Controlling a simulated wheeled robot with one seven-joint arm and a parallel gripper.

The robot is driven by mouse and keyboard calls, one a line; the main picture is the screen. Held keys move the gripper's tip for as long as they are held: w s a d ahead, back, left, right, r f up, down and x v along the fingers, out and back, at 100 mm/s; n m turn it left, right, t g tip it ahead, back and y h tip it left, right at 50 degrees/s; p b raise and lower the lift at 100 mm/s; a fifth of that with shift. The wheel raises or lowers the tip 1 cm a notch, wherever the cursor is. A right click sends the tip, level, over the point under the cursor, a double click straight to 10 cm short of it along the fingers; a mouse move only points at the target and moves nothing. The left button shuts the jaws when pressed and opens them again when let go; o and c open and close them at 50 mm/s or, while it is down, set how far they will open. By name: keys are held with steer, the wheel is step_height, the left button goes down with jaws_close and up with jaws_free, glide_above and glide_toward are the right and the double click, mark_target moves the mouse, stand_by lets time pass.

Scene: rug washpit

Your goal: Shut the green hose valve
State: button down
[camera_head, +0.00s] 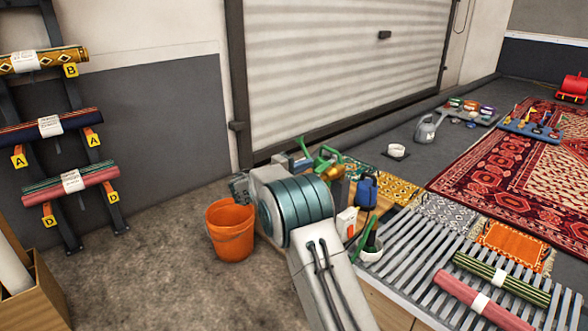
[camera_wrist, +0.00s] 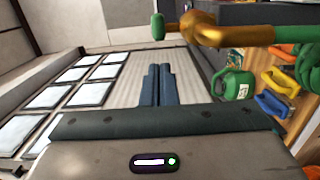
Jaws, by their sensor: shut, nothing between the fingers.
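The hose valve shows in the wrist view as a brass body (camera_wrist: 220,34) with a green end piece (camera_wrist: 158,26) at its left. Green parts continue at its right, cut off by the frame edge. In the head view the green and brass valve (camera_head: 328,154) stands just behind my arm, partly hidden by it. My gripper (camera_wrist: 157,70) is shut and empty, its two dark blue fingers side by side. In the wrist view the fingertips lie below and left of the brass body, with a visible gap in the picture. I cannot tell the depth between them.
An orange bucket (camera_head: 230,230) stands left of my arm. A green jug (camera_wrist: 232,85) shows beyond my fingers. Bare floor lies at left.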

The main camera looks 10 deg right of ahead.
steer(key=shift+s+d, duration=0.55)
steer(key=shift+d, duration=0.15)
steer(key=shift+s+d+f+b, duration=0.1)
steer(key=shift+f+b, duration=0.05)
steer(key=shift+b, duration=0.35)
steer(key=shift+s+n+t+b, duration=0.2)
steer(key=shift+n+t+b, duration=0.1)
steer(key=shift+t+b, duration=0.1)
